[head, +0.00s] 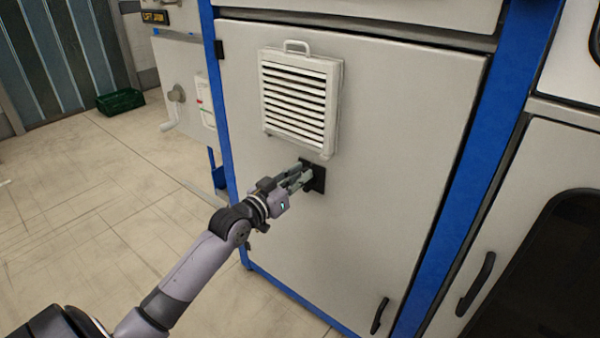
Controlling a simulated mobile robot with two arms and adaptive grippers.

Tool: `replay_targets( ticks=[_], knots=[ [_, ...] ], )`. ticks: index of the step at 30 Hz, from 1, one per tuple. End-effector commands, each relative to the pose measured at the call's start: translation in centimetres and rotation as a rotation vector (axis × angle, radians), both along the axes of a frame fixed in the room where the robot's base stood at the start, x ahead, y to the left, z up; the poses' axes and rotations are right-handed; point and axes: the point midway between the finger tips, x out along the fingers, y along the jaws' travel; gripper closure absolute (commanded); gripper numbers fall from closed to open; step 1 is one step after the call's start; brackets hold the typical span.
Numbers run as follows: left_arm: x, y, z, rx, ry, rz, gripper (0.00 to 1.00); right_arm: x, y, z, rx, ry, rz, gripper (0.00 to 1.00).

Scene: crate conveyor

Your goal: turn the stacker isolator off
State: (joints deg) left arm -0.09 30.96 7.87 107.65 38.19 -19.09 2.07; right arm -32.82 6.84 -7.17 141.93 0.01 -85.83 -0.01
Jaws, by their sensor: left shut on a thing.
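The stacker isolator shows as a small dark plate (319,178) on the light grey cabinet door, just below a louvred vent. My left gripper (303,178) reaches it from the lower left and is shut on the isolator's handle. The fingers cover the handle, so I cannot tell which way it is turned. My right gripper is not in view.
The white louvred vent (297,98) with a top handle sits just above the gripper. The cabinet door (380,190) has a black pull (379,315) at lower right. Blue frame posts flank it. A crank handle (174,110) and a green crate (121,101) are at left. Open floor lies left.

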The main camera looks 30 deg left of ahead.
Motion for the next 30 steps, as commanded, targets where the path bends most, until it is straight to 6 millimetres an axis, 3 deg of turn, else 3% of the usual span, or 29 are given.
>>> replay_targets(
  ticks=[1,2,10,12,18,24,30],
  knots=[
    [0.0,0.1,0.3,-0.03,0.004,0.001,1.0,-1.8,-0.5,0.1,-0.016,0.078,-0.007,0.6],
    [0.0,0.1,0.3,-0.047,0.007,0.001,1.0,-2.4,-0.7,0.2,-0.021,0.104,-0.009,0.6],
    [0.1,0.6,0.2,-0.236,0.021,0.001,1.0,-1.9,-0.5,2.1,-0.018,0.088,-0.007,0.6],
    [0.1,0.8,0.1,-0.303,0.025,0.002,1.0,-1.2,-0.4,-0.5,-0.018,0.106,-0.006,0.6],
    [0.1,1.2,-0.2,-0.493,0.039,0.002,1.0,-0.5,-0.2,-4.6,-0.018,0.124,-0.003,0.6],
    [0.1,1.6,-0.6,-0.682,0.053,0.001,1.0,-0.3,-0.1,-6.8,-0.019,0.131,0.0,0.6],
    [0.2,1.9,-1.1,-0.872,0.068,0.001,1.0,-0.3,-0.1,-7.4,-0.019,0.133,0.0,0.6]
  ],
)
